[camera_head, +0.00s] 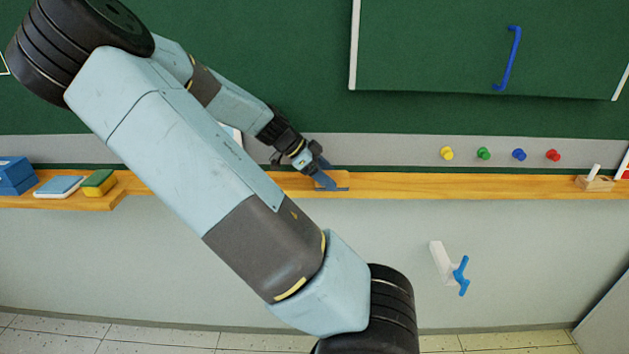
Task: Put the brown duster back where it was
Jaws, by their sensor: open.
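A small brown block (341,179), which looks like the brown duster, sits on the wooden ledge below the green board. A dark blue-grey strip shows along its lower edge. My gripper (324,178) is open and right at the block, its fingers pointing down and to the right over the block's left part. I cannot tell whether the fingers touch it. My arm hides part of the ledge to the left of the block.
The ledge (430,186) is clear right of the block up to a wooden chalk holder (594,183). Several coloured magnets (484,153) are above. A green-and-yellow sponge (99,183), a blue-and-white pad (59,187) and blue boxes (14,176) stand left.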

